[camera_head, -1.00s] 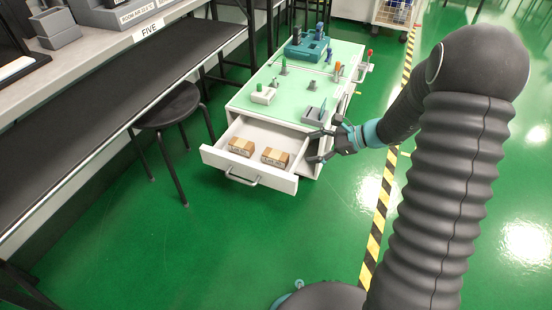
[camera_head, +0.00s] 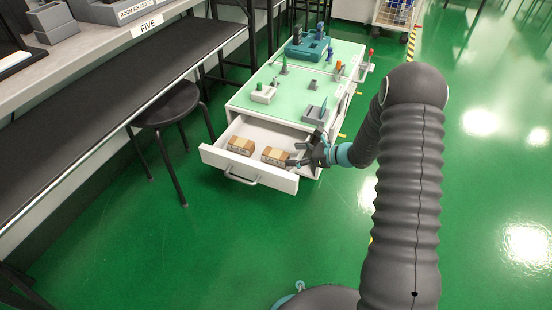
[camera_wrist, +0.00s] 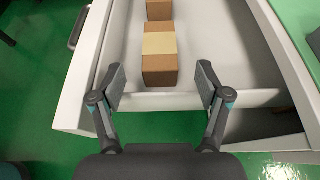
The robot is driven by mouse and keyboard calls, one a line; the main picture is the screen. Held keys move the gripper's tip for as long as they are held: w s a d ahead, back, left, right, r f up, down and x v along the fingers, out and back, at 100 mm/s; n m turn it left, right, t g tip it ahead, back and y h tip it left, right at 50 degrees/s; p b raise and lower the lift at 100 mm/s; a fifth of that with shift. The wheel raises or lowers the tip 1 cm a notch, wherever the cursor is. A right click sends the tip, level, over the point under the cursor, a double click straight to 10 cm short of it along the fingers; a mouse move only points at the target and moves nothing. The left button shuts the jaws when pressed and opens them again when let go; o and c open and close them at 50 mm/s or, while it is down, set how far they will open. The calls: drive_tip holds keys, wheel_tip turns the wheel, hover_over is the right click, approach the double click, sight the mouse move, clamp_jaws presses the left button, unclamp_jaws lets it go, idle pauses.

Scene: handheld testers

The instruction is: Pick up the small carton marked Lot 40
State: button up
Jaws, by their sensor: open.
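Two small brown cartons with pale tape lie in an open white drawer (camera_head: 275,181). The left carton (camera_head: 241,146) is apart from my gripper. The right carton (camera_head: 275,156) is the nearer one. The lot marks are too small to read. My gripper (camera_head: 299,154) is open and empty at the drawer's right side, just right of the nearer carton. In the wrist view the nearer carton (camera_wrist: 160,55) lies ahead, in line with the gap between the open fingers (camera_wrist: 160,88), not between them. The other carton (camera_wrist: 159,10) is partly cut off behind it.
The drawer belongs to a cabinet with a green top (camera_head: 300,85) bearing handheld testers and a teal case (camera_head: 307,46). A black stool (camera_head: 168,105) and a long bench (camera_head: 120,85) stand to the left. Green floor (camera_head: 230,250) is clear in front.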

sight(279, 154)
drive_tip(key=shift+x, duration=2.95)
drive_tip(key=shift+c, duration=0.2)
drive_tip(key=c, duration=1.4)
drive_tip(key=shift+r, duration=0.1)
